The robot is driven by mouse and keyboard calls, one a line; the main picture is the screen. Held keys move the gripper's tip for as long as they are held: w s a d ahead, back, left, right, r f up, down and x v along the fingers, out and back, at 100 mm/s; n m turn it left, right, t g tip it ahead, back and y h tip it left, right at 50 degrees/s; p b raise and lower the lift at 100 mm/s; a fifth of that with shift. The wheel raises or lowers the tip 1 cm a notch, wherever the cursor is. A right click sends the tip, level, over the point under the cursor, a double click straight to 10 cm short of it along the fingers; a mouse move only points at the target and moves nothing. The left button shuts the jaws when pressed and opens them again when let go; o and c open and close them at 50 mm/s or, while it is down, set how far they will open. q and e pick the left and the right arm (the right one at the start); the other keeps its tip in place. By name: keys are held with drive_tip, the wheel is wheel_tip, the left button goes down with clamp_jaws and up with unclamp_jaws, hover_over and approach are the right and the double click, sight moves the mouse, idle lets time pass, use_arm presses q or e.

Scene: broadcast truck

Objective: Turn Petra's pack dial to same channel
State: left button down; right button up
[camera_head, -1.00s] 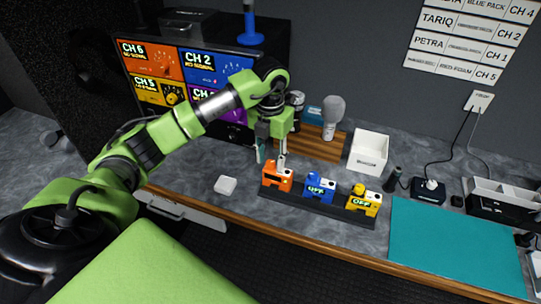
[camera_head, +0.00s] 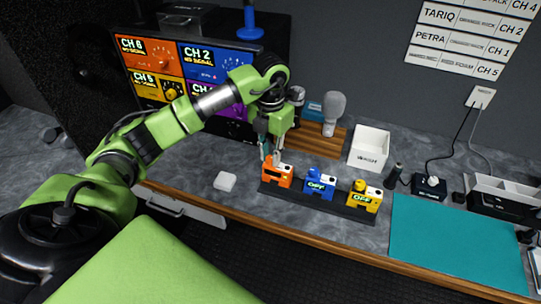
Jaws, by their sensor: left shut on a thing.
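An orange pack (camera_head: 278,177), a blue pack (camera_head: 319,183) and a yellow pack (camera_head: 365,197) stand in a row on a dark rack (camera_head: 338,208). The blue and yellow displays read OFF; the orange display is too small to read. My left gripper (camera_head: 271,161) points down at the top of the orange pack, shut on its dial, which the fingers mostly hide. A wall list (camera_head: 463,38) has a PETRA row ending in CH 1; the pack name there is blurred. My right gripper is not in view.
A monitor (camera_head: 190,75) with coloured channel panels stands behind my left arm. A teal mat (camera_head: 455,245) lies clear at the right.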

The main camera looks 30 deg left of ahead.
sight(271, 158)
use_arm(q)
drive_tip(key=m+b, duration=0.3)
drive_tip(key=m, duration=0.2)
drive_tip(key=shift+f+b, duration=0.15)
drive_tip(key=shift+b, duration=0.25)
drive_tip(key=shift+m+b, duration=0.95)
drive_tip(key=shift+m, duration=0.65)
drive_tip(key=shift+r+m, duration=0.2)
drive_tip(key=shift+m, duration=0.1)
drive_tip(key=c, duration=1.9)
unclamp_jaws()
wheel_tip(271, 158, up, 12)
